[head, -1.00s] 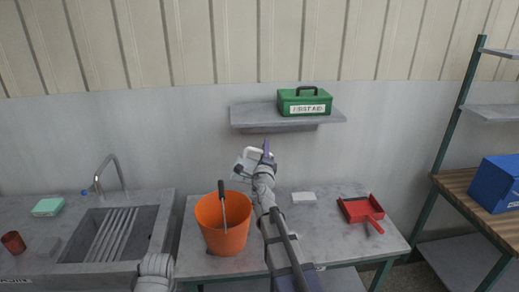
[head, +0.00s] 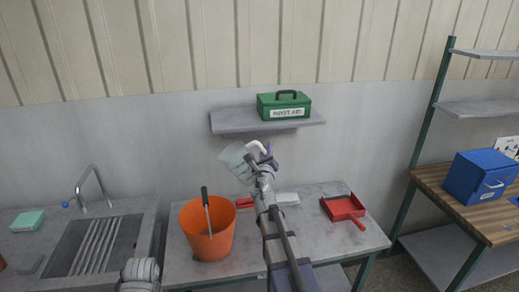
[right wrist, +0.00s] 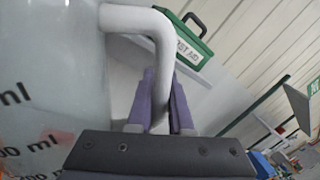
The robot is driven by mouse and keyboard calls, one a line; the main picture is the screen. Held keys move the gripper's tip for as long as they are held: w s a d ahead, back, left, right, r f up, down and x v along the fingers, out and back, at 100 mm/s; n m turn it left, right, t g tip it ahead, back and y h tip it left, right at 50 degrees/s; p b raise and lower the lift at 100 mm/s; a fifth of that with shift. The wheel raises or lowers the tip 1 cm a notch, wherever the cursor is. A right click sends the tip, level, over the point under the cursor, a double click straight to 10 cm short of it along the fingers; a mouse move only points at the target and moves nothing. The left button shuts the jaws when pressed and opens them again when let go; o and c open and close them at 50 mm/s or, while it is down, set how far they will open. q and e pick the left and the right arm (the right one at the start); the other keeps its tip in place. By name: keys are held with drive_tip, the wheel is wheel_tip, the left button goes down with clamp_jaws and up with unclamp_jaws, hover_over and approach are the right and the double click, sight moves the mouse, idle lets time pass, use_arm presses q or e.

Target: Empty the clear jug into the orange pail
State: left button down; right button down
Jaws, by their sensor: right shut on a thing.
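The clear jug (head: 237,161) is in the air above and a little right of the orange pail (head: 222,240), tilted to the left in the head view. My right gripper (head: 265,160) is shut on the jug's white handle. The right wrist view shows the handle (right wrist: 150,30) between its purple fingers (right wrist: 158,100) and the jug's wall with "ml" marks (right wrist: 50,90). The pail stands upright on the table with a dark-handled tool (head: 207,205) leaning in it. What is inside the jug cannot be made out.
A shelf (head: 230,122) with a green first aid box (head: 284,104) is on the wall close behind the jug. A red dustpan (head: 343,207), a white block (head: 287,199) and a red-handled item (head: 244,203) lie on the table (head: 315,240). A sink (head: 95,247) is at left.

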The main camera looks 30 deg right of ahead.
drive_tip(key=d+m, duration=0.1)
drive_tip(key=m, duration=0.1)
drive_tip(key=s+d+f+m, duration=0.1)
drive_tip(key=m, duration=0.1)
drive_tip(key=d+f+m+g, duration=0.1)
drive_tip(key=d+m, duration=0.1)
drive_tip(key=shift+s+d+f+m, duration=0.1)
drive_tip(key=shift+s+f+m, duration=0.05)
drive_tip(key=shift+s+m, duration=0.2)
wheel_tip(320, 180, down, 3)
drive_tip(key=b, duration=0.2)
drive_tip(key=shift+b, duration=0.35)
